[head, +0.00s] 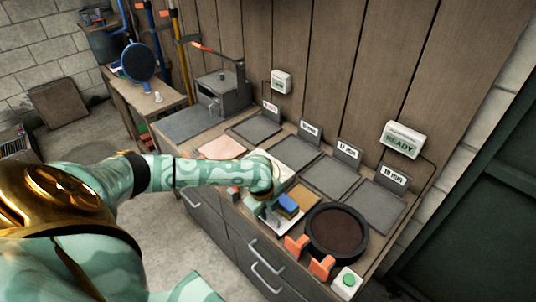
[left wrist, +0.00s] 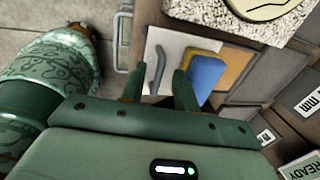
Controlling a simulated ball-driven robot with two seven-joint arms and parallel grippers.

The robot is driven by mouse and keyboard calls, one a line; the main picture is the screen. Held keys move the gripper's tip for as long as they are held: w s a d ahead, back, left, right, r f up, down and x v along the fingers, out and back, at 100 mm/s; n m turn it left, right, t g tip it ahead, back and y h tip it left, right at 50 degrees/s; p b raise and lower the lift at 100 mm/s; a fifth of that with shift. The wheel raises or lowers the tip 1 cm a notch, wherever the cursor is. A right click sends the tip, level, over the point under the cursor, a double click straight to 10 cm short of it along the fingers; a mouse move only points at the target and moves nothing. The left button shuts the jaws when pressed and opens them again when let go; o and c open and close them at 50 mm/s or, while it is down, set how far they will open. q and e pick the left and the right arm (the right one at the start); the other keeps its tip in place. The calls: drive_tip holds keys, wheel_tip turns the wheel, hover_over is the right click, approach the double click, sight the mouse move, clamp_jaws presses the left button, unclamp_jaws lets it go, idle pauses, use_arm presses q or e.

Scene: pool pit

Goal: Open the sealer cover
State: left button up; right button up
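No part is clearly marked as the sealer cover. A grey box-shaped machine (head: 222,92) with a red-tipped lever (head: 207,50) stands at the back of the bench, well away from my left gripper. My left gripper (head: 263,207) is low over the front of the bench, beside a blue block (head: 288,204). In the left wrist view the gripper (left wrist: 158,78) is open, its two fingers apart. A curved grey bar (left wrist: 156,70) on a pale plate (left wrist: 186,43) shows between them; contact cannot be told. My right gripper is out of view.
A round dark pan (head: 336,232) with orange grips and a green button box (head: 347,280) are right of the gripper. Grey pads (head: 337,176) with number tags line the bench. A READY display (head: 402,141) is on the wall. Drawer handles (head: 266,280) stick out in front.

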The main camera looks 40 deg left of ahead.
use_arm(q)
drive_tip(key=s+r+p, duration=0.3)
drive_tip(key=r+p, duration=0.2)
drive_tip(key=r, duration=1.1)
drive_tip(key=shift+a+p, duration=0.15)
drive_tip(key=shift+p, duration=0.25)
drive_tip(key=shift+s, duration=0.1)
